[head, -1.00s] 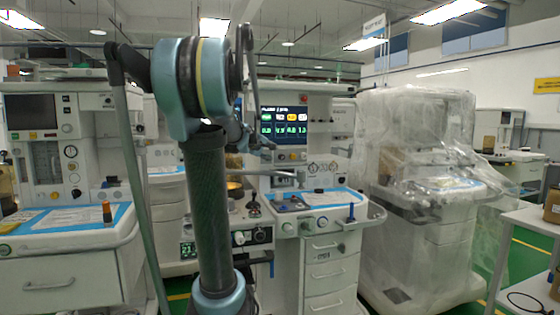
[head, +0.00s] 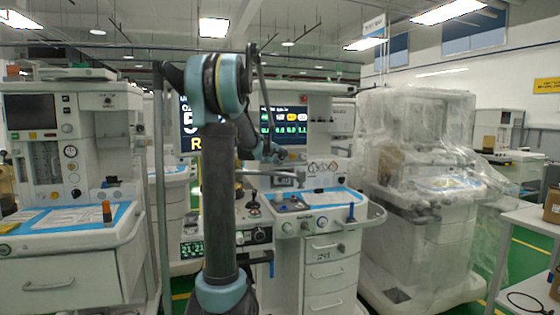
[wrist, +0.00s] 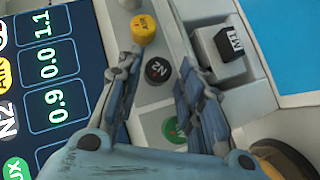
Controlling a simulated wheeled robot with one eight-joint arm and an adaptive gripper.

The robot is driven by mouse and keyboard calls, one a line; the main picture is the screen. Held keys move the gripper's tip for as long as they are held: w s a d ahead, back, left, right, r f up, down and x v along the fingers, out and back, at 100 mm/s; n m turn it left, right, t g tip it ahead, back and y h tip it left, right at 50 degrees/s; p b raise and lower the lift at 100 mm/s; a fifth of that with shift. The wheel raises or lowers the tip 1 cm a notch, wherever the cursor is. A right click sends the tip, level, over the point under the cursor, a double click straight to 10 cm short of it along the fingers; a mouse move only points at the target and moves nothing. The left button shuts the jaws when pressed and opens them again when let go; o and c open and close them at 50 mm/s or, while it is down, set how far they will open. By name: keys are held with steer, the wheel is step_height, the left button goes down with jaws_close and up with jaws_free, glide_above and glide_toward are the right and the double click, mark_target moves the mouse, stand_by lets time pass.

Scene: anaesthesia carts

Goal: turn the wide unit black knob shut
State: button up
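The black knob (wrist: 158,70), marked N2, shows in the wrist view on a pale panel, between a yellow knob (wrist: 143,28) and a green knob (wrist: 172,130). My gripper (wrist: 157,65) is open, with one finger on each side of the black knob. A gap shows between each finger and the knob; contact cannot be seen. In the head view my gripper is small, in front of the middle cart (head: 325,240) below its lit screen (head: 284,122). The black knob cannot be made out there.
A screen with gas readings (wrist: 50,75) lies left of the fingers in the wrist view. A grey block with a black M1 part (wrist: 230,42) is close on the right. A left cart (head: 60,275) and a plastic-covered unit (head: 415,200) flank the middle cart.

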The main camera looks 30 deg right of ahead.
steer(key=shift+x, duration=0.85)
steer(key=shift+c, duration=0.6)
steer(key=c, duration=0.7)
steer(key=shift+y, duration=0.3)
steer(key=shift+s+d+r+m+y, duration=0.1)
steer(key=shift+m+y, duration=0.9)
steer(key=shift+y, duration=0.1)
steer(key=shift+d+r+m+y, duration=0.1)
steer(key=shift+m+y, duration=0.6)
steer(key=shift+y, duration=0.6)
